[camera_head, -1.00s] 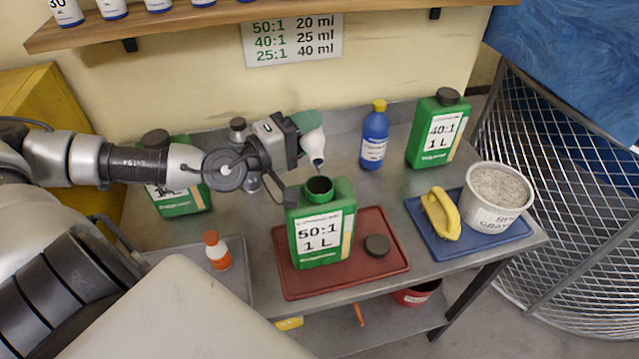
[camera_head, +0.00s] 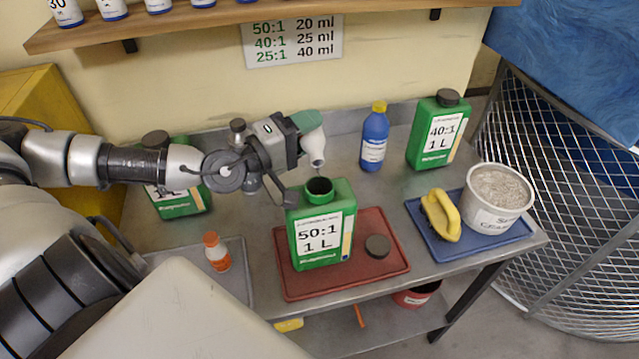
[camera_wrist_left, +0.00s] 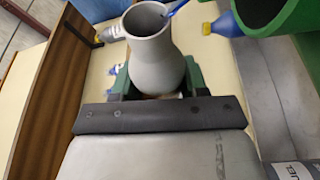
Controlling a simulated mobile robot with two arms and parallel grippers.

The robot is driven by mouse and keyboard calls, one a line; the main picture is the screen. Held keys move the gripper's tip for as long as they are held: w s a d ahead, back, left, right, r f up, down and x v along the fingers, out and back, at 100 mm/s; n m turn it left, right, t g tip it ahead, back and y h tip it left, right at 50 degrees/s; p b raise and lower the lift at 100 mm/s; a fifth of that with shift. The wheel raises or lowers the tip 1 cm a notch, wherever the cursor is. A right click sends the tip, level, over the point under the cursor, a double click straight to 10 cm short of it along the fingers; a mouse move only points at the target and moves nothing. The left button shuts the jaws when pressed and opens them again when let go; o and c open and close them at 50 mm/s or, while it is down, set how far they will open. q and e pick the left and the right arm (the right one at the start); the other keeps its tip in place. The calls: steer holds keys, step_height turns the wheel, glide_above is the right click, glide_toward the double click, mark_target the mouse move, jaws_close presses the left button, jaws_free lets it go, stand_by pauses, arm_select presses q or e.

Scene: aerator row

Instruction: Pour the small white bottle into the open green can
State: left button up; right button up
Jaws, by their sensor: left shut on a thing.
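The small white bottle (camera_head: 313,146) is tilted mouth down, its mouth just above the open neck of the green can (camera_head: 303,225). My left gripper (camera_head: 304,127) is shut on the bottle and hides part of its body. In the left wrist view the pale bottle (camera_wrist_left: 152,55) sits between the fingers, with the can (camera_wrist_left: 285,18) at the upper right. The can, labelled 50:1 1 L, stands upright and uncapped on a red tray (camera_head: 290,286). Whether liquid is flowing cannot be made out. My right gripper is not in view.
A dark cap (camera_head: 377,246) lies on the red tray. A blue bottle (camera_head: 374,140) and another green can (camera_head: 437,132) stand behind. A blue tray (camera_head: 475,246) holds a yellow-handled brush (camera_head: 443,215) and a white tub (camera_head: 498,204). An orange-capped bottle (camera_head: 217,254) stands left.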

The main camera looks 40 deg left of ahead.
mark_target(312, 133)
arm_select(q)
steer(key=shift+s+d+r+m, duration=0.1)
steer(key=shift+r+m, duration=0.35)
steer(key=shift+m, duration=0.05)
stand_by(0.3)
steer(key=shift+s+d+r+m+t+h, duration=0.15)
steer(key=shift+r+m+t+h, duration=0.15)
steer(key=shift+r+m, duration=0.5)
steer(key=shift+d+r, duration=0.1)
steer(key=shift+r, duration=0.5)
steer(key=shift+s+m, duration=0.15)
steer(key=shift+m, duration=0.25)
steer(key=shift+s+d+r+m+t+h+b, duration=0.25)
steer(key=shift+r+m+h+b, duration=0.25)
steer(key=shift+m+b, duration=0.4)
steer(key=shift+s+d+r+m+t+h+b, duration=0.2)
steer(key=shift+d+r+m+h+b, duration=0.25)
steer(key=shift+m+b, duration=0.45)
steer(key=shift+s+r, duration=0.1)
steer(key=shift+r, duration=0.1)
steer(key=shift+s+d+r+m+h, duration=0.15)
steer(key=shift+r+m+h, duration=0.1)
steer(key=shift+r+m, duration=0.25)
steer(key=shift+s+d+r+m+h, duration=0.1)
steer(key=shift+s+r+m+h, duration=0.1)
steer(key=shift+r+m, duration=0.3)
steer(key=shift+f, duration=0.1)
